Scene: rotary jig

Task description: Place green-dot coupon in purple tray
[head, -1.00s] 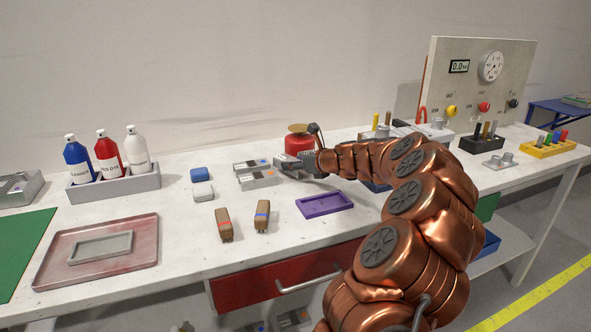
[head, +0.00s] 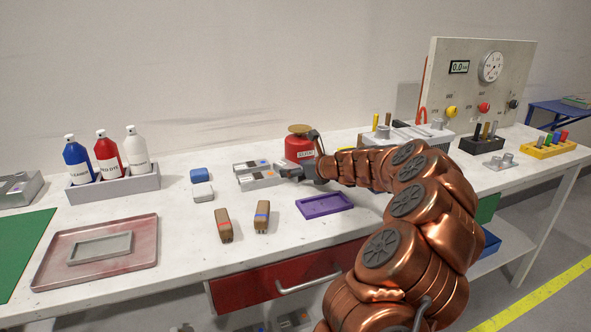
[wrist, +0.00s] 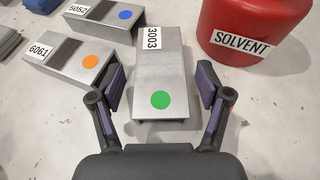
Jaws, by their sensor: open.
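The green-dot coupon (wrist: 160,75) is a grey metal block labelled 3003, lying on the table in the wrist view. My gripper (wrist: 160,97) is open, with one finger on each side of the coupon's near end. Gaps show between the pads and the block. In the head view my gripper (head: 302,172) is behind the purple tray, and I cannot make out the green-dot coupon clearly there. The purple tray (head: 325,212) lies flat and empty on the table, in front of my gripper.
Coupons with an orange dot (wrist: 75,66) and a blue dot (wrist: 110,18) lie close on the left. A red solvent can (wrist: 262,25) stands close on the right. Two brown blocks (head: 223,225) stand left of the tray. The table in front of the tray is clear.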

